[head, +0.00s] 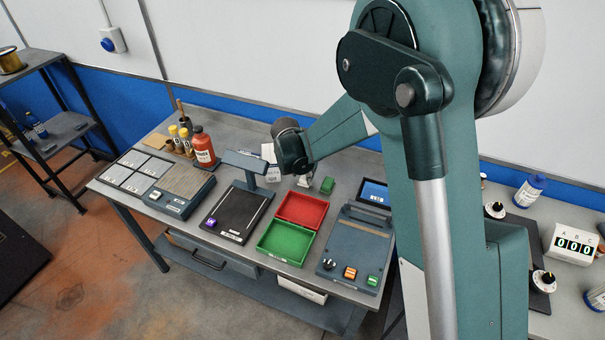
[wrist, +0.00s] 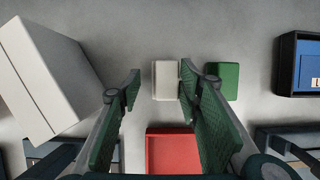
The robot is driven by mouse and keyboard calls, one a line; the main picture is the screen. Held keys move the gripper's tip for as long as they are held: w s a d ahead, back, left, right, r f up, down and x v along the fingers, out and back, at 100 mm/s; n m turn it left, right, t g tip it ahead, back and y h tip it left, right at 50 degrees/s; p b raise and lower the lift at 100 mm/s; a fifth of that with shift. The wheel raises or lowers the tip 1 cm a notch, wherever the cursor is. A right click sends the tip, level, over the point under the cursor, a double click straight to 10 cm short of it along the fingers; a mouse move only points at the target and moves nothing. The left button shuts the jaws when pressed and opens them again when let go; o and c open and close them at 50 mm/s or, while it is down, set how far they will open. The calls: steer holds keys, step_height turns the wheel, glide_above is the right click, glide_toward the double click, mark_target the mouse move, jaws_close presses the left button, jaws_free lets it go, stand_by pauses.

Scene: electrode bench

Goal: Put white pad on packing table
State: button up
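The white pad (wrist: 166,82) is a small pale block on the grey bench top, seen in the wrist view between the two fingertips of my gripper (wrist: 158,84). My gripper is open. Its right fingertip is close against the pad's right edge; I cannot tell if they touch. A gap shows between the left fingertip and the pad. In the head view my wrist hides most of this spot. A green pad (wrist: 226,81) lies just right of the right finger and also shows in the head view (head: 327,185). I cannot tell which surface is the packing table.
A red tray (head: 302,208) and a green tray (head: 286,242) lie in front. A white box (wrist: 50,75) stands left of my gripper. A small blue-screened display (head: 374,193) is to the right. Another table with a counter (head: 573,244) and bottles stands at far right.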

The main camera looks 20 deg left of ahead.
steer(key=shift+r, duration=0.1)
steer(key=p+v, duration=0.2)
steer(key=v, duration=1)
stand_by(0.4)
stand_by(0.5)
steer(key=shift+r, duration=0.1)
